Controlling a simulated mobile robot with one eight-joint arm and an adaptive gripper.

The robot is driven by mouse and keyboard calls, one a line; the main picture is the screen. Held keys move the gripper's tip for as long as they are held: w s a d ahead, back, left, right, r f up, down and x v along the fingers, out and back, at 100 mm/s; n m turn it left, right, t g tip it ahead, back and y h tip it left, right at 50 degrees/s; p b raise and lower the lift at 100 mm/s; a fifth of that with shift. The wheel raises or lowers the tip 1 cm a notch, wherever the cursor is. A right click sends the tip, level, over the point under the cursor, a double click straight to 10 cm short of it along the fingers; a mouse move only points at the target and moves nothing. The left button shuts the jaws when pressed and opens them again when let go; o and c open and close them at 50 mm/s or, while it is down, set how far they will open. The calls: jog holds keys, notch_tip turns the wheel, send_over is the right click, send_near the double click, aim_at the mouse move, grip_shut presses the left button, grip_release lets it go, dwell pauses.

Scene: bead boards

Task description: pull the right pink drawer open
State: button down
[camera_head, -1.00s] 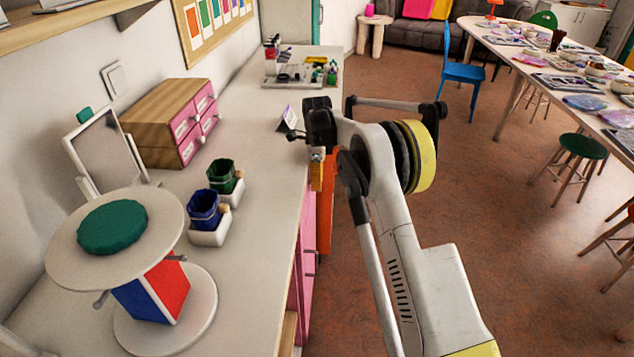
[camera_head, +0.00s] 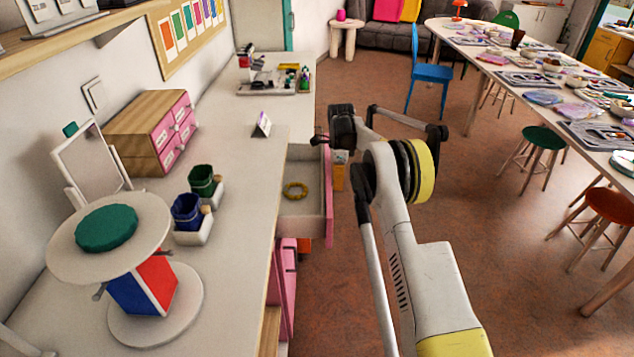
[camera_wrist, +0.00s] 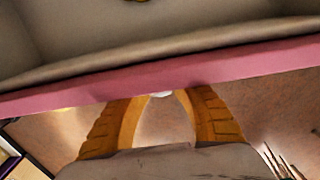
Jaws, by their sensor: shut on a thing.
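The right pink drawer (camera_head: 328,200) stands pulled out from the counter, showing its pale inside. In the wrist view the drawer's pink front edge (camera_wrist: 160,75) runs across the picture, with the pale interior beyond. My gripper (camera_head: 338,168) is at the outer face of the drawer front. Its two orange fingers (camera_wrist: 160,98) curve together under the pink edge, shut on the drawer handle. Only a small pale bit shows between the tips; the rest of the handle is hidden.
On the counter (camera_head: 235,250) stand a wooden box with small pink drawers (camera_head: 178,130), blue (camera_head: 187,212) and green (camera_head: 203,181) cups, and a round stand (camera_head: 155,310). Open floor (camera_head: 420,230) lies right of the drawer.

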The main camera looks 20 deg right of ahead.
jog(key=s+d, duration=0.2)
jog(key=d, duration=0.6)
jog(key=shift+s+p, duration=0.35)
jog(key=c, duration=1.1)
grip_release()
jog(key=shift+o, duration=0.2)
jog(key=shift+r, duration=0.1)
notch_tip(320, 180, up, 12)
